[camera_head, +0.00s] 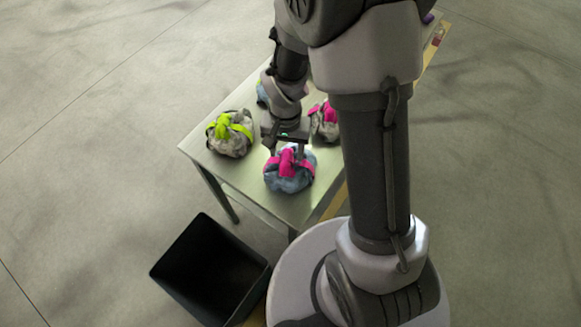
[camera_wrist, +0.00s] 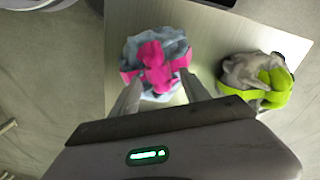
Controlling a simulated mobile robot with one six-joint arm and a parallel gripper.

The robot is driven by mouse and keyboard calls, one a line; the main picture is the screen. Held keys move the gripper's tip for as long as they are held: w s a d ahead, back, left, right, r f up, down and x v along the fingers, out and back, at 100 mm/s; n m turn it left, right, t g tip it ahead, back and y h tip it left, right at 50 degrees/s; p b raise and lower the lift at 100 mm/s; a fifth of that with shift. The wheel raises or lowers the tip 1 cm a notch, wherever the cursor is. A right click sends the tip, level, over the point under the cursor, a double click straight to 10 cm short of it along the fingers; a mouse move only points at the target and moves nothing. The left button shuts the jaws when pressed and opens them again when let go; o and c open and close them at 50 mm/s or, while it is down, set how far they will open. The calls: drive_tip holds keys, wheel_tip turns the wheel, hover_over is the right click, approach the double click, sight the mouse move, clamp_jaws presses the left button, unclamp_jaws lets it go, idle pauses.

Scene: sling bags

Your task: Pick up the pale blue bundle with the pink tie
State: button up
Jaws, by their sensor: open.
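The pale blue bundle (camera_head: 289,180) with the pink tie (camera_head: 288,162) sits near the front corner of the table. It also shows in the wrist view, where the bundle (camera_wrist: 139,50) with its tie (camera_wrist: 156,68) lies just beyond the fingers. My gripper (camera_head: 287,154) is above the bundle, pointing down, with its jaws open. In the wrist view my gripper (camera_wrist: 161,92) has one finger on either side of the bundle's near part. I cannot tell whether the fingers touch it.
A grey bundle with a yellow-green tie (camera_head: 230,134) stands to the left on the table (camera_head: 205,159). A grey bundle with a pink tie (camera_head: 325,121) is behind, and a partly hidden blue one (camera_head: 261,93) is farther back. A black bin (camera_head: 190,262) stands on the floor in front.

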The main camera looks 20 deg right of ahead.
drive_tip(key=shift+s+r, duration=0.1)
drive_tip(key=shift+c, duration=0.2)
clamp_jaws()
idle(1.1)
